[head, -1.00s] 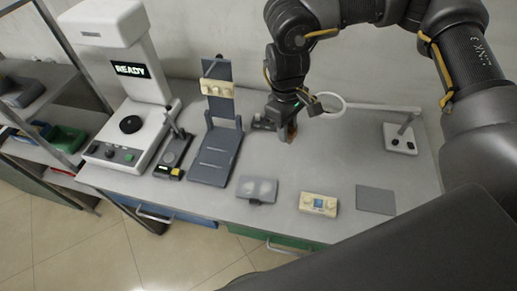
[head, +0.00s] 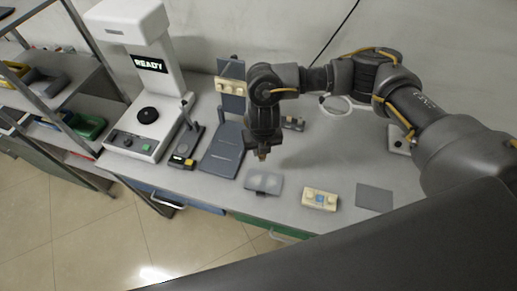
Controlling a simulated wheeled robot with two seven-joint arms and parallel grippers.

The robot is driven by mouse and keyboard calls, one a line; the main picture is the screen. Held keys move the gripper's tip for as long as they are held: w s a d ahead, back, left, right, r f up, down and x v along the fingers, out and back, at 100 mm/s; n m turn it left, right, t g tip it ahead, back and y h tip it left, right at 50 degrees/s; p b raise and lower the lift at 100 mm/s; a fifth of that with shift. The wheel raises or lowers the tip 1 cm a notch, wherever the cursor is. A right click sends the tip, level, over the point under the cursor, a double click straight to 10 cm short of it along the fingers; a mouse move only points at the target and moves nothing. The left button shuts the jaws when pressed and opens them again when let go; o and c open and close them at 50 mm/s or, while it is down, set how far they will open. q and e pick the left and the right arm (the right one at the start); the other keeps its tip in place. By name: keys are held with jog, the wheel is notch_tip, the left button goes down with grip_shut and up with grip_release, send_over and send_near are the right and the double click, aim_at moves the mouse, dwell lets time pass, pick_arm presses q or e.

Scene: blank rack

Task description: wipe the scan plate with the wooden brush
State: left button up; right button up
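My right gripper (head: 262,147) comes in from the right and points down over the bench. A small brown piece, seemingly the wooden brush (head: 262,155), shows at its fingertips; most of it is hidden by the gripper. A small grey plate with two pale round smudges (head: 263,182), which looks like the scan plate, lies near the front edge of the bench. The brush is just behind this plate and appears above the bench, apart from the plate. My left gripper is not in view.
A white machine reading READY (head: 150,65) stands at the left, beside a small dark device (head: 185,148) and a dark upright stand (head: 222,150). A beige box (head: 320,199) and a flat grey pad (head: 374,198) lie right of the plate. A ring-arm fixture (head: 340,105) stands behind.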

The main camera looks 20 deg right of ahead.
jog(key=n, duration=0.1)
jog(key=f+n, duration=0.1)
jog(key=n, duration=0.1)
jog(key=shift+s+a+f, duration=0.15)
jog(key=shift+a, duration=0.25)
notch_tip(320, 180, down, 6)
jog(key=b, duration=0.5)
jog(key=shift+f+b, duration=0.95)
dwell(0.5)
